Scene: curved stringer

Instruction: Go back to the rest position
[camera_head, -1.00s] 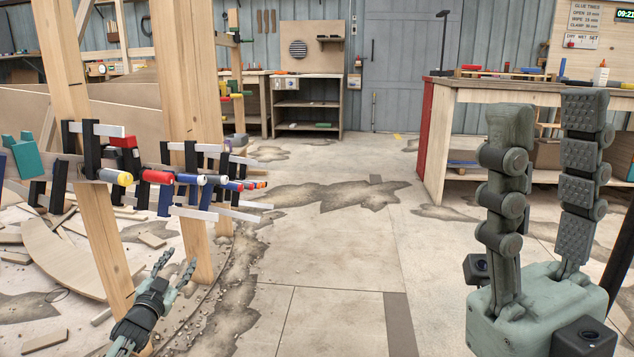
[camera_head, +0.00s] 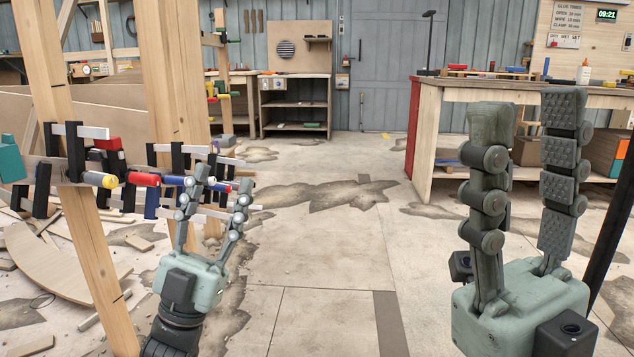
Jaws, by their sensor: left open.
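My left gripper (camera_head: 216,192) is upright in the lower left of the head view, its two fingers apart and nothing between them. Its fingertips overlap the clamp ends in the picture; I cannot tell whether they touch. My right gripper (camera_head: 526,105) stands large and upright at the right, its two fingers apart with nothing between them. The row of clamps (camera_head: 143,179) with red, blue and yellow-ended handles sits along the curved stringer between wooden posts (camera_head: 88,240) at the left.
A workbench (camera_head: 436,90) with a red side stands behind my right gripper. A wooden cabinet (camera_head: 297,75) stands at the back wall. Wood offcuts (camera_head: 60,265) lie on the floor at the left. The floor (camera_head: 330,255) in the middle is clear.

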